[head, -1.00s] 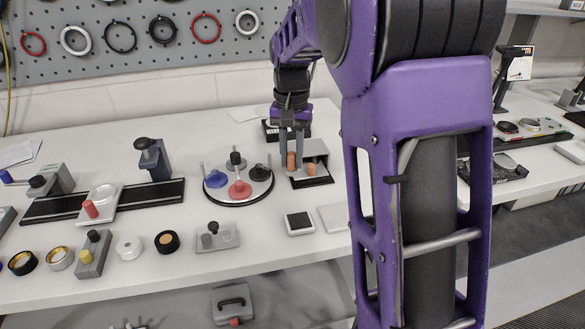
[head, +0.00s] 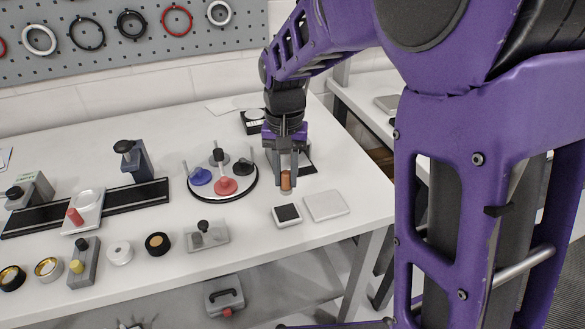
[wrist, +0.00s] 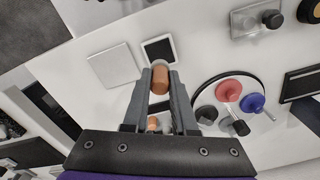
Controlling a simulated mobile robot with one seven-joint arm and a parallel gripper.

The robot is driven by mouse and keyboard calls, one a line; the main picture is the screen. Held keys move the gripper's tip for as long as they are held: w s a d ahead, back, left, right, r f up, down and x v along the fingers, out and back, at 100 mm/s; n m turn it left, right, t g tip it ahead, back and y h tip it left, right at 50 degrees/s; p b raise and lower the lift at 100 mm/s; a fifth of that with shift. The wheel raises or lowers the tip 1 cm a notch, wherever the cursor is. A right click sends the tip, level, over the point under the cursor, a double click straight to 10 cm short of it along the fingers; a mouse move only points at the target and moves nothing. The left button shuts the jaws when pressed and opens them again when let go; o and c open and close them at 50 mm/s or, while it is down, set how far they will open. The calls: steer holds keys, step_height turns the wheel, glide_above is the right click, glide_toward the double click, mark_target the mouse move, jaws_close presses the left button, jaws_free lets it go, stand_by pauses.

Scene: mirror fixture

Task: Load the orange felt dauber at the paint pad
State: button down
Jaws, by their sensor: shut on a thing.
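My gripper (head: 286,186) is shut on the orange felt dauber (head: 286,180), a small copper-orange cylinder with a pale end. The dauber also shows between the fingers in the wrist view (wrist: 160,80). The paint pad (head: 287,215), a dark square in a white frame, lies on the bench just in front of the gripper. In the wrist view the pad (wrist: 158,48) appears just beyond the dauber's end. The dauber looks apart from the pad, though its exact height is unclear. A second orange piece (wrist: 153,123) shows behind the fingers.
A pale flat plate (head: 326,206) lies right of the pad. A round black-rimmed tray (head: 223,199) with blue, red and dark handled pieces stands to the left. A grey block with a black knob (head: 208,236) is at front left. The bench's front edge is close.

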mark_target(286, 194)
steer(key=shift+f+b, duration=2.25)
steer(key=shift+f, duration=0.6)
steer(key=shift+f, duration=0.6)
step_height(286, 194, up, 7)
steer(key=p, duration=0.5)
steer(key=shift+r+p, duration=0.1)
steer(key=shift+p, duration=0.25)
stand_by(0.5)
